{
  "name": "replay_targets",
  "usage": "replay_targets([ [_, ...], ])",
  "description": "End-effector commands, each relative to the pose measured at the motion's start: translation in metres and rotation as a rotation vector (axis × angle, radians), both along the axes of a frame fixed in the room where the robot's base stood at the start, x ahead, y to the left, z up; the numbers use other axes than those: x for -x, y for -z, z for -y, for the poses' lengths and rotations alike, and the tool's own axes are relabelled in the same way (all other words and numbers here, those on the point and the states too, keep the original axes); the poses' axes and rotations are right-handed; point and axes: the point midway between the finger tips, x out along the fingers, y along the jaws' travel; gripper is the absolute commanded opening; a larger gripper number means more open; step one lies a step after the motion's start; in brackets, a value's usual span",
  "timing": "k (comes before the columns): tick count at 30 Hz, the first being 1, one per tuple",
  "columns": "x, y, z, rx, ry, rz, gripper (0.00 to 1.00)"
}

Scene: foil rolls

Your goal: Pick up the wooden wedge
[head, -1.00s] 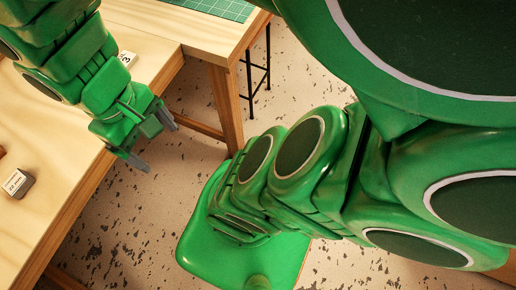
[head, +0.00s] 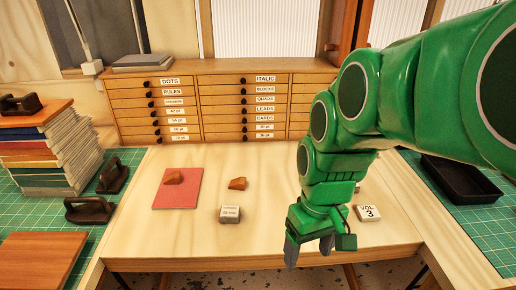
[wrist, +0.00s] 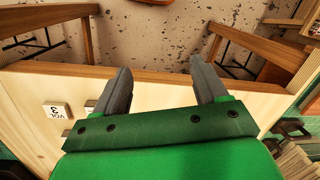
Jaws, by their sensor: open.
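Two small orange-brown wooden pieces lie on the table. One wedge-like piece (head: 174,178) rests on a pink sheet (head: 178,198); the other piece (head: 237,184) lies on bare wood to its right. I cannot tell for sure which is the wooden wedge. My gripper (head: 309,250) is open and empty, pointing down at the table's front edge, right of and nearer than both pieces. In the wrist view my gripper's fingers (wrist: 160,68) are spread apart with only the table edge and floor beyond. Neither piece shows in the wrist view.
A grey labelled block (head: 230,214) stands in front of the right piece. A "VOL. 3" block (head: 369,213) is right of my gripper. A drawer cabinet (head: 210,105) closes off the back. A paper stack (head: 55,150) stands left, a black tray (head: 462,180) right.

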Motion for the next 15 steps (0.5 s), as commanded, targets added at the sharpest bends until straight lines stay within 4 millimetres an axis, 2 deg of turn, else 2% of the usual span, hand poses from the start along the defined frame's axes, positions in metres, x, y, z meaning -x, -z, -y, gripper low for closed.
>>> replay_targets([
  [1,-0.014,0.0,-0.006,-0.016,-0.04,0.005,0.72],
  [15,-0.136,-0.004,-0.055,-0.159,-0.399,0.112,0.72],
])
